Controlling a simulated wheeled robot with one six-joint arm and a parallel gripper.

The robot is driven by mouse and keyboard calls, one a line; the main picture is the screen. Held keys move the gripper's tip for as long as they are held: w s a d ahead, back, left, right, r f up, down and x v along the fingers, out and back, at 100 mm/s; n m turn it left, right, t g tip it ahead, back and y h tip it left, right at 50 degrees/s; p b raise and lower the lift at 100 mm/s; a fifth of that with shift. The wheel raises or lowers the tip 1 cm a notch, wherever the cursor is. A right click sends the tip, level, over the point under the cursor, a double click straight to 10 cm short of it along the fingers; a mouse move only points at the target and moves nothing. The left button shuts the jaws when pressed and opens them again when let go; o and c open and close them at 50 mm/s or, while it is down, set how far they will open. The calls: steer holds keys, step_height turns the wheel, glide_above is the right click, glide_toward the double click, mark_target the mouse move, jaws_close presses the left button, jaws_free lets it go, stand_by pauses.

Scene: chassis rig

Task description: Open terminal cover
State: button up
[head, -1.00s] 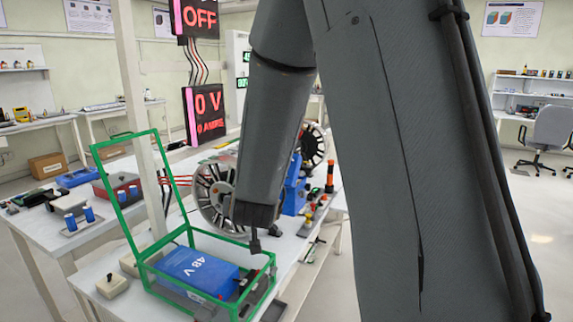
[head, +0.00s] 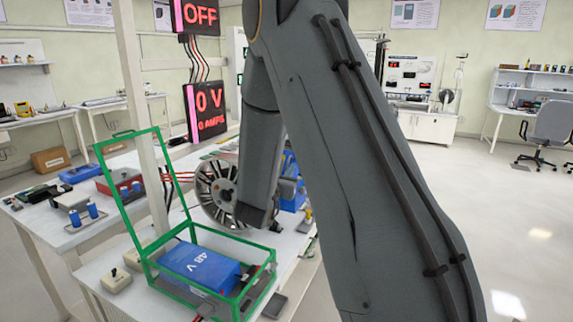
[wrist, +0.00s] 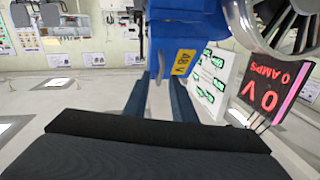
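The blue 48 V battery (head: 200,268) lies in a green open-frame box (head: 148,268). The box's hinged frame lid (head: 103,165) stands raised at the left. A blue machine (head: 290,190) stands behind my forearm; the wrist view shows a blue housing with a yellow 48 V label (wrist: 183,62) close ahead. I cannot pick out a separate terminal cover with certainty. My gripper (wrist: 160,92) shows in the wrist view as two dark fingers set apart, with nothing seen held between them. In the head view it is hidden behind my arm.
A large spoked wheel (head: 215,180) stands beside my forearm on the bench. Signs reading OFF (head: 195,17) and 0 V (head: 206,108) hang on a white post. A beige switch box (head: 115,281) sits left of the green box.

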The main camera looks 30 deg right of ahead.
steer(key=shift+x, duration=0.8)
jaws_close()
steer(key=shift+s, duration=0.1)
stand_by(0.8)
